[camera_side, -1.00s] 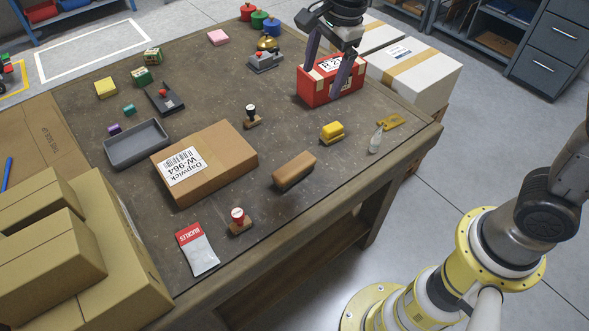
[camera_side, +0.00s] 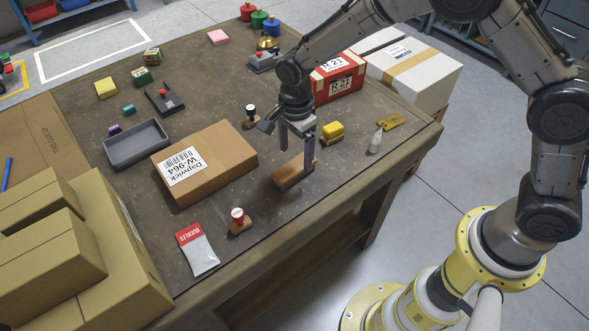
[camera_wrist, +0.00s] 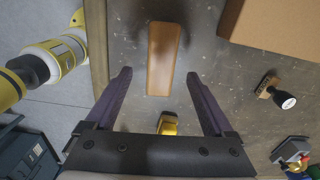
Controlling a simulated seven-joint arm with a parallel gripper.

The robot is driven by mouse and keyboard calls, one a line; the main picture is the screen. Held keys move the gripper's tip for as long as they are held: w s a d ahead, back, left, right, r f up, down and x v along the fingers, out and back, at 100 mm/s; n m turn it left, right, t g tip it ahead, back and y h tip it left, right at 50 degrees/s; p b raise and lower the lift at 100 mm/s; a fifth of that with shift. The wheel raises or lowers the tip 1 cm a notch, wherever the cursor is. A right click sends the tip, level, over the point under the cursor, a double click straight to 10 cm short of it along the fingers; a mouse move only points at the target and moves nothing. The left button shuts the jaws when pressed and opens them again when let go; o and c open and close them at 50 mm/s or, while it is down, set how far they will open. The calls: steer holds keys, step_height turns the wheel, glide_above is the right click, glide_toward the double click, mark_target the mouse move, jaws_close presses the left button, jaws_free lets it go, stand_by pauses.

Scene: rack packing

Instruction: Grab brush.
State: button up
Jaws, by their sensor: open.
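The brush (camera_side: 288,174), a brown wooden block with a dark underside, lies on the table to the right of the cardboard parcel. It also shows in the wrist view (camera_wrist: 161,58), upper middle, with its long side running up the picture. My gripper (camera_side: 295,160) is over the brush, fingers pointing down, and hides part of it in the side view. In the wrist view my gripper (camera_wrist: 162,88) is open, its two purple fingers wide apart and nothing between their tips. The brush lies beyond the fingertips, roughly centred between them.
A yellow block brush-like item (camera_side: 332,131) stands close to the right of my gripper. A black-knobbed stamp (camera_side: 251,112) and the labelled parcel (camera_side: 225,152) are to the left. A red-topped stamp (camera_side: 238,217) is nearer the front edge. A clear bottle (camera_side: 376,138) stands at right.

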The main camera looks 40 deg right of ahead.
mark_target(294, 165)
steer(key=shift+w+a+f, duration=0.1)
steer(key=shift+f, duration=2.55)
jaws_close()
